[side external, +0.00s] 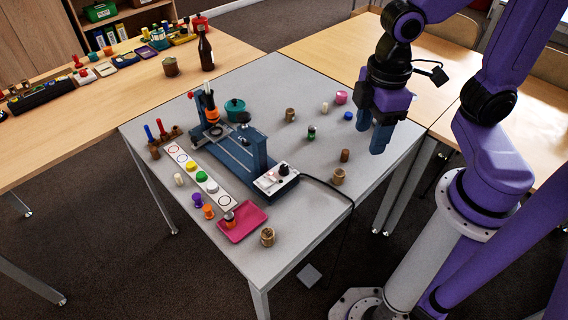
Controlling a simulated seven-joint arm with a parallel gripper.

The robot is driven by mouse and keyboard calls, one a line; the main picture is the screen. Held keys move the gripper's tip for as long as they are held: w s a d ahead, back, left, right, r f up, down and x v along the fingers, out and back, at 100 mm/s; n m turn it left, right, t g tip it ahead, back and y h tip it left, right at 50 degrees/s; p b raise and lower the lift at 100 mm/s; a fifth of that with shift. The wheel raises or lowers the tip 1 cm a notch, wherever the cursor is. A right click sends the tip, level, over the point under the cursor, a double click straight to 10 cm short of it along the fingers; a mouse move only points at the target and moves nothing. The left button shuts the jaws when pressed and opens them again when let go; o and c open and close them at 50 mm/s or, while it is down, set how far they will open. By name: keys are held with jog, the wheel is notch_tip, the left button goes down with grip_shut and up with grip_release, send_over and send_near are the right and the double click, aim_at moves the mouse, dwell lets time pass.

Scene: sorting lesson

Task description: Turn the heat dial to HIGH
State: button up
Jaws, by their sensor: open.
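The heat dial looks to be the black knob (284,170) on the sloped face of a small white control box (272,184). The box sits at the front right end of a blue apparatus (232,153) on the grey table. A small red spot shows on the box; the dial's setting and any lettering are too small to read. My gripper (379,138) has blue fingers and is open and empty. It points down over the right part of the table, well to the right of the dial and apart from it.
A black cable (325,184) runs right from the box. A pink tray (241,222) lies in front.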

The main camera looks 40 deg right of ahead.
jog(key=w+a+f+m, duration=0.1)
jog(key=w, duration=0.4)
jog(key=w+a+f, duration=0.2)
jog(key=w, duration=0.4)
jog(key=m, duration=0.2)
send_over(284, 167)
notch_tip(284, 167, down, 6)
notch_tip(284, 167, down, 17)
jog(key=shift+r, duration=0.15)
jog(key=c, duration=1)
